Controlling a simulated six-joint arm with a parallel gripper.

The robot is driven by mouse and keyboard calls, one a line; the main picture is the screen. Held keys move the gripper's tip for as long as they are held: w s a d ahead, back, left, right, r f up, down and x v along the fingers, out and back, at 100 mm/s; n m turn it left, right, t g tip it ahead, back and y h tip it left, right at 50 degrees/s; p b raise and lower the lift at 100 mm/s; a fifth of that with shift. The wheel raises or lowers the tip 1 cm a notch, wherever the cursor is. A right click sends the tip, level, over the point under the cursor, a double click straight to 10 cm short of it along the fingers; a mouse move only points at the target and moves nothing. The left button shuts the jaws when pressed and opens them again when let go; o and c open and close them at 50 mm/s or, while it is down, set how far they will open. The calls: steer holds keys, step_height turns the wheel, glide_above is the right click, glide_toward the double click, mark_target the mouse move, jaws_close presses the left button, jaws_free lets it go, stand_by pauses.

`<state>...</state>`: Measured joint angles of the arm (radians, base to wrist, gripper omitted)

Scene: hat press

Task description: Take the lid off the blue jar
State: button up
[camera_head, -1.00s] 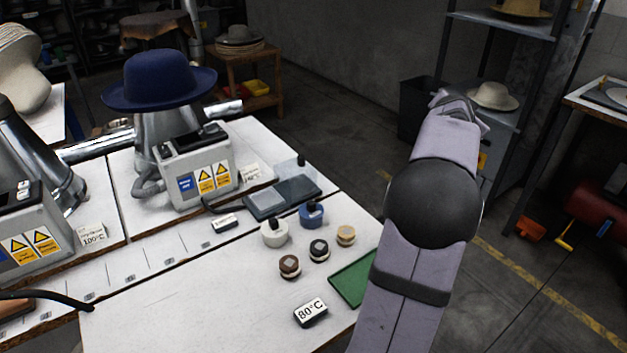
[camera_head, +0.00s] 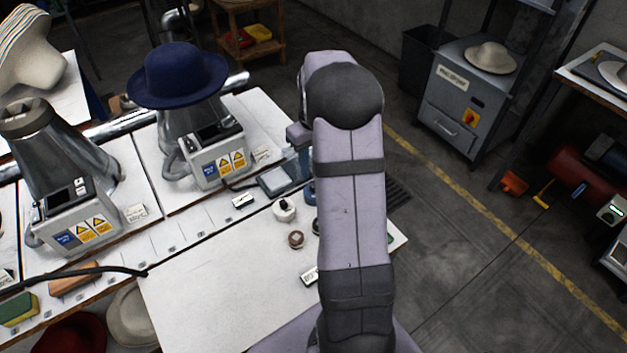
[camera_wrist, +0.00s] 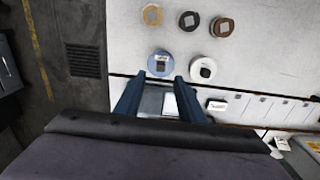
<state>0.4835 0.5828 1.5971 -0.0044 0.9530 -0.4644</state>
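The blue jar (camera_wrist: 153,67) stands upright on the white table in the wrist view, seen from above, with a dark knob on its lid (camera_wrist: 161,64). In the head view only a blue sliver of the jar (camera_head: 310,196) shows beside my arm. My gripper (camera_wrist: 159,84) is open, its two blue fingers apart with nothing held between them. In the wrist picture the fingertips lie just below the jar; their height above it is unclear. In the head view the fingers are mostly hidden by my arm.
A white jar (camera_wrist: 205,68) stands right of the blue one. Tan (camera_wrist: 152,14), black (camera_wrist: 189,20) and brown (camera_wrist: 222,27) jars stand above them in the wrist picture. A control box (camera_head: 214,155) with a blue hat (camera_head: 178,75) above it stands left of my arm.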

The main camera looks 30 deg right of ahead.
steer(key=shift+a+f, duration=0.1)
steer(key=shift+a, duration=0.15)
steer(key=shift+w+d+f+p, duration=0.1)
steer(key=shift+f+p, duration=0.7)
steer(key=shift+f, duration=1)
steer(key=shift+w+d+f+p, duration=0.1)
steer(key=shift+f+p, duration=0.65)
steer(key=shift+f, duration=1.05)
jaws_close()
